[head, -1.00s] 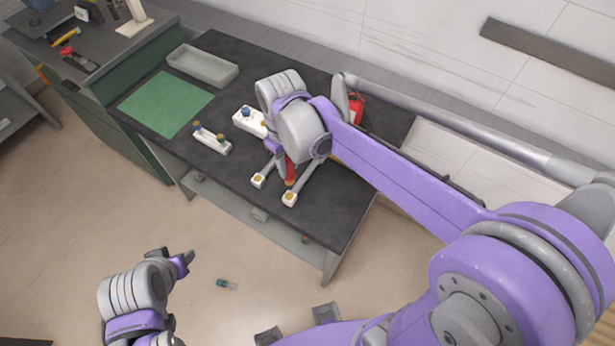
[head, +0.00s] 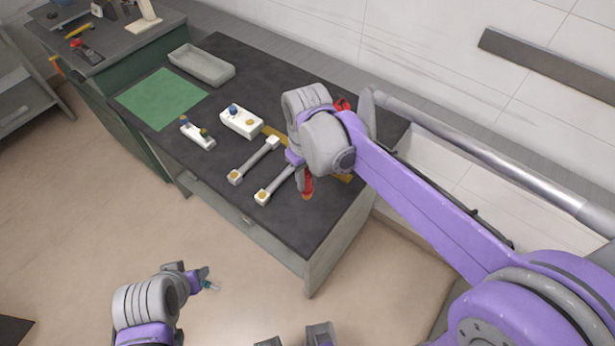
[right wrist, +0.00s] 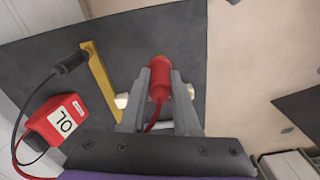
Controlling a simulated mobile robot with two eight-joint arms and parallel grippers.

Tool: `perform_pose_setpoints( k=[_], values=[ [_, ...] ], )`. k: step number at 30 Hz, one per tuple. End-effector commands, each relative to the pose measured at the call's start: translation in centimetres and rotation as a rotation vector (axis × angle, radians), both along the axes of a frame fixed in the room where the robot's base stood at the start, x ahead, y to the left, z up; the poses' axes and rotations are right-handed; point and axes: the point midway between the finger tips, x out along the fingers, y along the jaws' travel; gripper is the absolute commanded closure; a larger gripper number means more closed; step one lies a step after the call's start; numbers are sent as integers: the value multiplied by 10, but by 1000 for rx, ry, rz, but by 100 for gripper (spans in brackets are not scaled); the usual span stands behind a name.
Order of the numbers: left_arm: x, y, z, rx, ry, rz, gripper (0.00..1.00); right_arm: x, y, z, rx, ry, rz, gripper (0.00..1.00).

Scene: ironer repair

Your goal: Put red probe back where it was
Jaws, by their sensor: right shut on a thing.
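The red probe (right wrist: 159,80) is between the fingers of my right gripper (right wrist: 160,88), which is shut on it. Its red lead runs back between the fingers. In the head view the probe (head: 307,187) hangs below my right gripper (head: 303,176), right of two grey rods with white ends. The red meter (right wrist: 62,122) shows a white display at left in the wrist view; only a bit of it (head: 342,104) shows behind my arm in the head view. My left gripper (head: 194,277) is low, off the table; its jaw opening is unclear.
A black probe (right wrist: 71,63) lies beside a yellow strip (right wrist: 100,82). The rods (head: 254,160) (head: 279,184), a white block (head: 241,123) and a smaller white piece (head: 197,134) are on the dark table (head: 225,205). A green mat (head: 161,98) and grey tray (head: 202,67) are at left.

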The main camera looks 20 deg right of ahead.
Motion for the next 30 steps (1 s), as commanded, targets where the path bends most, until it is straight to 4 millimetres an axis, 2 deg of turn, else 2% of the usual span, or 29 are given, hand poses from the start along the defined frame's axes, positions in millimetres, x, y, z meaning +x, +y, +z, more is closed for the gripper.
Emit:
perform_pose_setpoints(
  k=[18, 30],
  values=[
    [-11, 0, -49, 0, 21, 0, 50, 0, 0, -62, 0, 1, 0, 100],
    [-11, 0, -52, 0, 23, 0, 50, 0, 0, -67, 0, 0, 0, 100]
  ],
)
